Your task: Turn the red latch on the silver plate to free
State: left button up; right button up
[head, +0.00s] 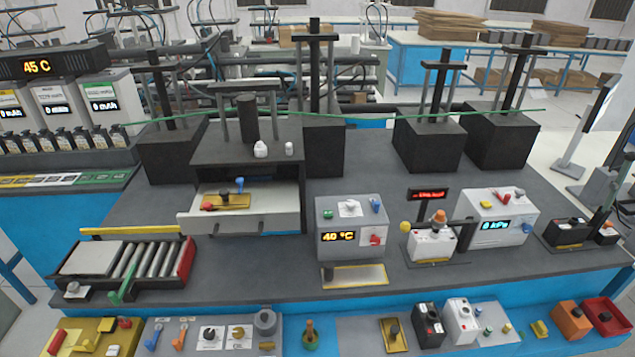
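A silver-grey plate (265,345) lies along the front edge, left of centre. No clearly red latch shows on this plate; whether this lever is the red latch I cannot tell. A yellow plate (95,340) left of it carries a red bar (56,342) and a smaller red piece (125,323). Neither of my grippers is in view.
Behind the plate are a roller tray (90,260) with a red end, an open drawer (290,212) and a grey box (350,225) reading 40 °C. Bare dark bench lies between the drawer and front edge.

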aim_at(208, 205)
jog(key=i+j+u, duration=0.15)
jog(key=i+j, duration=0.15)
jog(key=i+j+u, duration=0.1)
jog(key=i+j, duration=0.15)
jog(key=i, duration=0.25)
jog(key=i+j+u, duration=0.15)
jog(key=i, duration=0.25)
jog(key=i+j+u, duration=0.15)
jog(key=i, duration=0.3)
jog(key=j, duration=0.1)
